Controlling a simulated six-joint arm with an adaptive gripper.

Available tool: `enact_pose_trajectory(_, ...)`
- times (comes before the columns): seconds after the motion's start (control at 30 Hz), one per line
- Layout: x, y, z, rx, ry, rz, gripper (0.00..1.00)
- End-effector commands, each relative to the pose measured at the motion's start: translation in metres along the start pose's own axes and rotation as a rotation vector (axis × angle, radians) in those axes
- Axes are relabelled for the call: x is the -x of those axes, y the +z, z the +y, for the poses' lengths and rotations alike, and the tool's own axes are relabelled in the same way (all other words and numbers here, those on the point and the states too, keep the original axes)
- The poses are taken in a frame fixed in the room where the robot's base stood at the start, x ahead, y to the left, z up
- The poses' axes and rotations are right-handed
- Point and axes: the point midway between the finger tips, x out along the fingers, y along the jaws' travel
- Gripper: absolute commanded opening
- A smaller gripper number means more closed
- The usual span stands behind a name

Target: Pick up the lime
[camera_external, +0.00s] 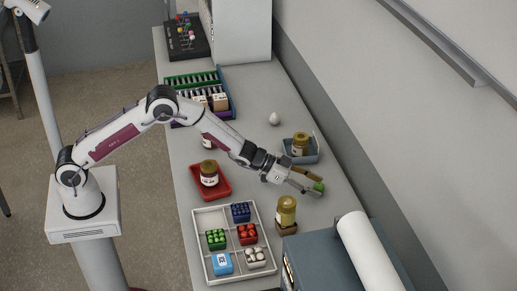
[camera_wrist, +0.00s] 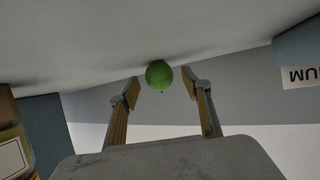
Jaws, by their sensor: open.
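The lime (camera_external: 319,187) is small, round and green. It lies on the grey bench near its right edge in the external view. In the wrist view the lime (camera_wrist: 159,75) sits just beyond the fingertips, centred between them. My gripper (camera_external: 306,184) is low over the bench, with its fingers pointing at the lime. In the wrist view my gripper (camera_wrist: 163,90) is open, with a finger on either side and nothing between the pads. I cannot tell whether a fingertip touches the lime.
A red tray (camera_external: 224,190) and a white sorting tray (camera_external: 202,262) lie left. A paper roll (camera_external: 368,252) is at lower right.

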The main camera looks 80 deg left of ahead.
Motion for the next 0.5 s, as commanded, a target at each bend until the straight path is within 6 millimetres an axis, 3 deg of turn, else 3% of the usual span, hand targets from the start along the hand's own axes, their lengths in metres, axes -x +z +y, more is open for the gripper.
enact_pose_trajectory(0.2,-0.016,0.001,0.001,-0.001,0.001,-0.002,0.48)
enact_pose_trajectory(0.5,-0.022,0.000,0.001,0.000,0.000,-0.001,0.48)
